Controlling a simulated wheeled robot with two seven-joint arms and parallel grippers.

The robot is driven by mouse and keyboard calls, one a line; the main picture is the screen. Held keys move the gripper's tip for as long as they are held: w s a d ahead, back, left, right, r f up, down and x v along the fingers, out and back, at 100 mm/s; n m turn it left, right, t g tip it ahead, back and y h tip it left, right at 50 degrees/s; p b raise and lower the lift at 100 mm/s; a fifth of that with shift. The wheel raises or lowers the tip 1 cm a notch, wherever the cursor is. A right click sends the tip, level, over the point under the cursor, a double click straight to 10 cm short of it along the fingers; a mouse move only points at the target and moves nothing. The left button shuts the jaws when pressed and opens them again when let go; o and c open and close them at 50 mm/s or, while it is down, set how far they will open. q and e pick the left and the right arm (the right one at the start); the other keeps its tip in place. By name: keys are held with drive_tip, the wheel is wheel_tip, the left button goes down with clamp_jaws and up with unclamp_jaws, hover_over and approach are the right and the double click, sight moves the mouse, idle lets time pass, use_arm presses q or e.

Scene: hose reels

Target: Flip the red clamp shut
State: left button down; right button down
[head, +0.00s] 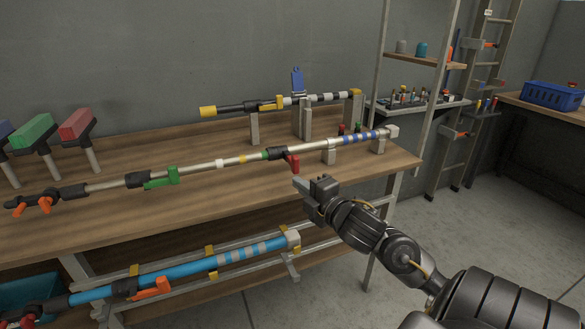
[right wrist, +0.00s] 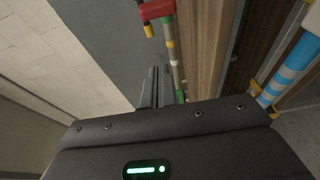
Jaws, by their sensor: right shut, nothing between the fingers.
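The red clamp (head: 293,163) sits on the long metal pole (head: 205,167) on the workbench, beside a black collar and a green band. Its red lever hangs down at the pole's front side. In the right wrist view the red clamp (right wrist: 156,9) shows at the top edge, partly cut off. My right gripper (head: 300,184) is shut and empty, just below and slightly right of the red lever, with a small gap seen. Its closed fingers also show in the right wrist view (right wrist: 155,88). My left gripper is not in view.
The same pole carries a green clamp (head: 163,178) farther left. A shorter pole with a yellow clamp (head: 273,103) stands behind. A blue pole (head: 190,270) lies on the lower rack. The bench top (head: 225,197) is free in front of the pole.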

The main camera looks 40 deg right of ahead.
sight(293, 165)
drive_tip(key=shift+r, duration=0.2)
